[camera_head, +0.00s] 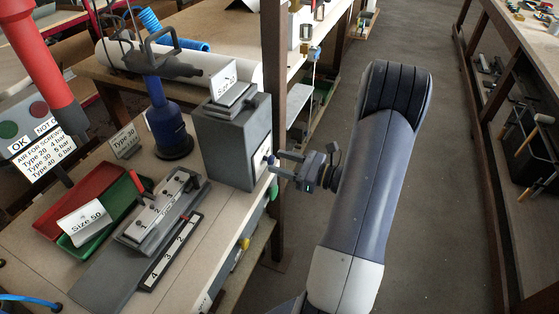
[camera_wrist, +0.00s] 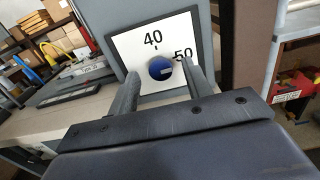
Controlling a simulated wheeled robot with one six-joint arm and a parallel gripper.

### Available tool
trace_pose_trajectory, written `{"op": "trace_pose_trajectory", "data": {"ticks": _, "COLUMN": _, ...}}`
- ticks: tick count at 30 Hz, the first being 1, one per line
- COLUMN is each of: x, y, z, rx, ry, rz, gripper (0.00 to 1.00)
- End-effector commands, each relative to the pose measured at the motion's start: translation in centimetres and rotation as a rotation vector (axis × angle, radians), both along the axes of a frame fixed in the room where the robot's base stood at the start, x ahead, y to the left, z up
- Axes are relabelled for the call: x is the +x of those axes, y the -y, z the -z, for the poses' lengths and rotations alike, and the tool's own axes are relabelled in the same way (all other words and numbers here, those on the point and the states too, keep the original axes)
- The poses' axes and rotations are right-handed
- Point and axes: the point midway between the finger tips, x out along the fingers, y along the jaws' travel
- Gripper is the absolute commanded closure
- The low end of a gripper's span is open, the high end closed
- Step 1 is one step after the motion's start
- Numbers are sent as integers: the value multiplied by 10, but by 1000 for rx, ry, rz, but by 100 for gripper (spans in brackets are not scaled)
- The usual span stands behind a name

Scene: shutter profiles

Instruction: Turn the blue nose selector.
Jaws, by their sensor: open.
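The blue nose selector (camera_wrist: 160,68) is a round blue knob on a white dial plate (camera_wrist: 126,45) marked 40 above it and 50 to its right. A small pale mark shows on the knob; I cannot tell which number it points to. The plate is on the side of a grey box (camera_head: 222,140) at the bench edge. My gripper (camera_head: 276,162) is open at this plate. In the wrist view its two fingers reach toward the plate, one left and one right of the knob. I cannot tell whether they touch it.
A brown post (camera_head: 273,60) stands close behind my gripper. A blue-bodied tool (camera_head: 165,120) stands left of the box. A numbered block (camera_head: 160,210) and red and green trays (camera_head: 100,190) lie on the bench. The floor (camera_head: 440,190) right of my arm is clear.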

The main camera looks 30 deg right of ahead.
Motion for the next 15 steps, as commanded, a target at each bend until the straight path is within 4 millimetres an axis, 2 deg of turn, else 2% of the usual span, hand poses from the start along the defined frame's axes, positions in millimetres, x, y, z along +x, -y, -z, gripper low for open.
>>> {"op": "trace_pose_trajectory", "data": {"ticks": 5, "x": 8, "y": -7, "z": 0, "rx": 0, "ry": 0, "rz": -1, "gripper": 53}}
{"op": "trace_pose_trajectory", "data": {"ticks": 13, "x": 9, "y": -7, "z": 0, "rx": -1, "ry": -1, "rz": 0, "gripper": 53}}
{"op": "trace_pose_trajectory", "data": {"ticks": 15, "x": 9, "y": -7, "z": 0, "rx": -1, "ry": -1, "rz": 0, "gripper": 58}}
